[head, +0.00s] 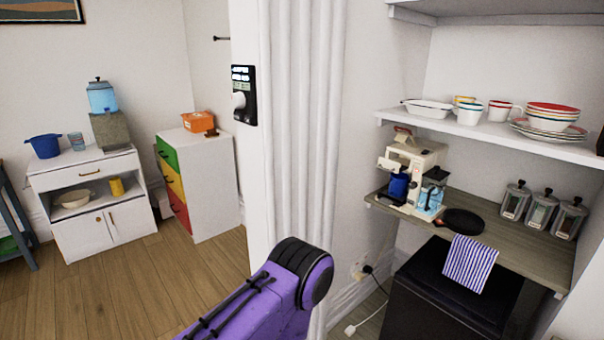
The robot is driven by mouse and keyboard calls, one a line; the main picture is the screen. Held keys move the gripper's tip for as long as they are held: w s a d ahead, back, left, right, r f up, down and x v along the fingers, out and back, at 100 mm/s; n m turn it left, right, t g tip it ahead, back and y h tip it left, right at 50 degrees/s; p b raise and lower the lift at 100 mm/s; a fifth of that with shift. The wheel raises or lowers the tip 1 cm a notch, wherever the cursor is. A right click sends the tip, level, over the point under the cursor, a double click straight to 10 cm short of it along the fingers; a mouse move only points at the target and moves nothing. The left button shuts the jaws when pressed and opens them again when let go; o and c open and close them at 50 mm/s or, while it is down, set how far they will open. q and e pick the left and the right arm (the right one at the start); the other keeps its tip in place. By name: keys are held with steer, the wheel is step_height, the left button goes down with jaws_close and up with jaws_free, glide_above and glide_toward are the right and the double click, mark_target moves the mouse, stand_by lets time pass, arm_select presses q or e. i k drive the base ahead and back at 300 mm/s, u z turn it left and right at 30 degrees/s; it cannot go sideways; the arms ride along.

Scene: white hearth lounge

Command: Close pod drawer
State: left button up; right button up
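A cream coffee machine (425,156) stands on the wooden counter (520,228) in the right alcove. A small pale part (388,164) juts out from its left side at upper height; it may be the pod drawer, standing out, but it is too small to be sure. A dark blue mug (398,186) is at the machine's front, and a light blue container (430,201) is beside it. A purple link of my arm rises from the bottom middle, apart from the machine. Neither of my grippers is in view.
A black pan (463,221), a striped cloth (468,263) and several jars (541,211) are on the counter, right of the machine. A shelf (560,148) with dishes hangs above. A white wall edge (298,120) divides the alcove from the left room's cabinets. Wooden floor (130,290) is clear.

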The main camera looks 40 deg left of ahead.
mark_target(384, 164)
steer(key=u, duration=0.4)
steer(key=i, duration=1)
steer(key=z, duration=0.55)
